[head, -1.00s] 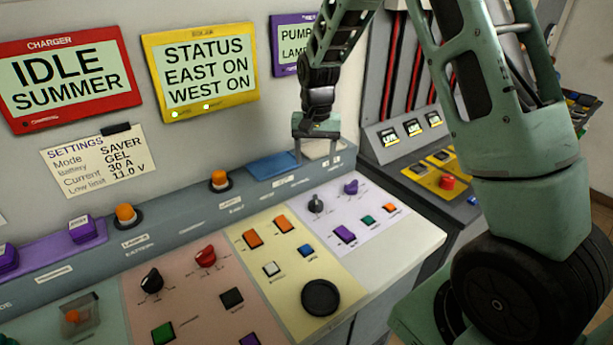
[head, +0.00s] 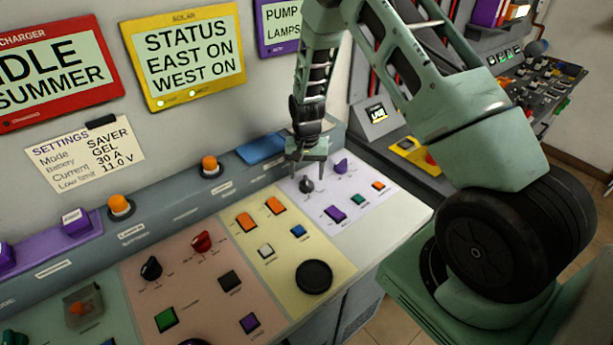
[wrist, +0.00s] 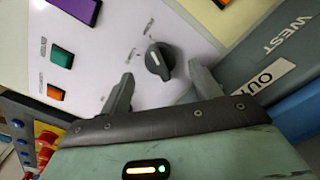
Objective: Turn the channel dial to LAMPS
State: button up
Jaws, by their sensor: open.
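A black dial (head: 307,185) with a pointer stands on the pale lavender panel at the right end of the console. In the wrist view the dial (wrist: 158,62) sits between and just ahead of my fingertips, with a white mark on its cap; the small print around it is too blurred to read. A purple dial (head: 340,166) stands to its right. My gripper (head: 306,170) is open, pointing down right above the black dial, one finger to each side, with no clear contact. A purple-framed screen (head: 283,26) on the wall reads PUMP and LAMPS, partly cut off.
Purple (head: 335,215), green (head: 358,199) and orange (head: 378,185) buttons sit in front of the dials. A blue block (head: 261,148) lies on the ledge behind left. The yellow panel (head: 270,226) with buttons and a black round knob (head: 314,276) is to the left.

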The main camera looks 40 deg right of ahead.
aim_at(306, 180)
jog(key=shift+f+p, duration=0.4)
jog(key=shift+f, duration=1.45)
jog(key=c, duration=1)
jog(key=shift+f+n+b, duration=0.1)
jog(key=shift+n+b, duration=0.8)
jog(key=shift+n, duration=0.1)
jog(key=n+b, duration=0.2)
jog(key=n, duration=0.1)
jog(key=shift+n, duration=0.3)
jog(key=n+b, duration=0.2)
jog(key=n, duration=0.4)
jog(key=shift+n, duration=0.3)
